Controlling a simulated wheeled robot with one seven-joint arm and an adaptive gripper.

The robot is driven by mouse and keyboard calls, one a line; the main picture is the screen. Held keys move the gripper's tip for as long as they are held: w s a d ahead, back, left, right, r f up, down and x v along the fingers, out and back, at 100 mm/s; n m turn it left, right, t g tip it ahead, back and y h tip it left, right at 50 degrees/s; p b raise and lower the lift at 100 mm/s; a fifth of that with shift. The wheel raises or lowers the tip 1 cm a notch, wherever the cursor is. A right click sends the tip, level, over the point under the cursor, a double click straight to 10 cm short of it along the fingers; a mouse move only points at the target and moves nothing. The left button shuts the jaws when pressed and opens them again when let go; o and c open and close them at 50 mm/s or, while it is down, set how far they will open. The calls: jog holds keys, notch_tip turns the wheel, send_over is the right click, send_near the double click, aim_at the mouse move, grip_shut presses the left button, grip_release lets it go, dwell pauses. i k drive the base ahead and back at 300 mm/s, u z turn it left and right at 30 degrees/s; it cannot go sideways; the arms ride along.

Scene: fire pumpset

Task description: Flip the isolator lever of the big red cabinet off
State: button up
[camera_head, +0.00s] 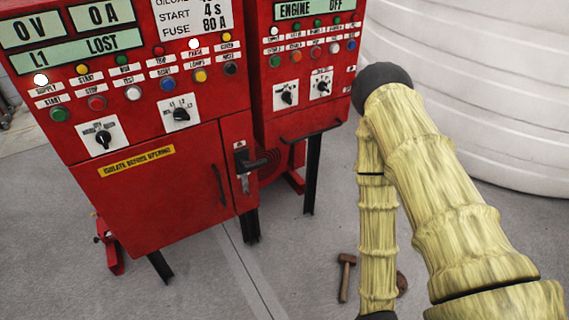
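The big red cabinet (190,215) fills the left of the head view, standing on dark legs. Its isolator lever (250,162) is a black handle on a dark plate near the cabinet's right front edge. The handle sticks out roughly level towards the right. My gripper is not in view. My arm, in a pale yellow ribbed cover, bends at a dark elbow on the right and runs down past the bottom edge, well clear of the lever.
A smaller red cabinet (300,100) with a handle bar stands right of the big one. A large white ribbed tank (470,90) is behind my arm. A hammer (345,278) lies on the grey floor. The floor before the cabinets is mostly clear.

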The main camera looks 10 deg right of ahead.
aim_at(248, 166)
jog(key=k, duration=1)
jog(key=u, duration=0.8)
jog(key=i, duration=1.3)
jog(key=z, duration=0.65)
